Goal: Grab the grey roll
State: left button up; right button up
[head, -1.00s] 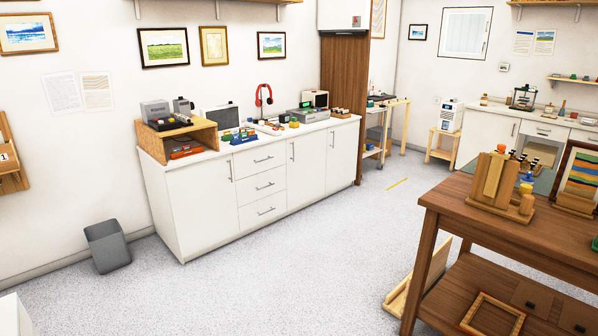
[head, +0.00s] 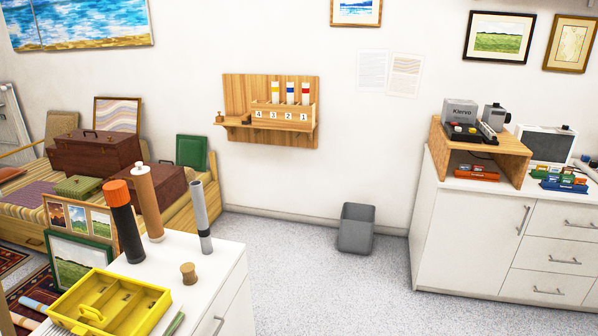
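The grey roll (head: 201,215) stands upright on the white cabinet top (head: 219,262) at the lower left of the head view. It is a slim light grey tube with a dark band near its base. Neither of my grippers shows in the head view.
A yellow divided tray (head: 157,292) sits at the cabinet's front left. A grey bin (head: 356,228) stands on the floor by the wall. A white counter (head: 462,235) is at the right. Speckled floor (head: 320,290) between them is clear.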

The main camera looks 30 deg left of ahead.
aim_at(196, 187)
jog(key=i+u, duration=0.3)
jog(key=u, duration=0.2)
jog(key=i+l+u, duration=0.15)
jog(key=i+u, duration=0.15)
jog(key=u, duration=0.2)
jog(key=i+l+u, duration=0.25)
jog(key=u, duration=0.2)
jog(key=i+l+u, duration=0.35)
jog(key=i+l, duration=0.05)
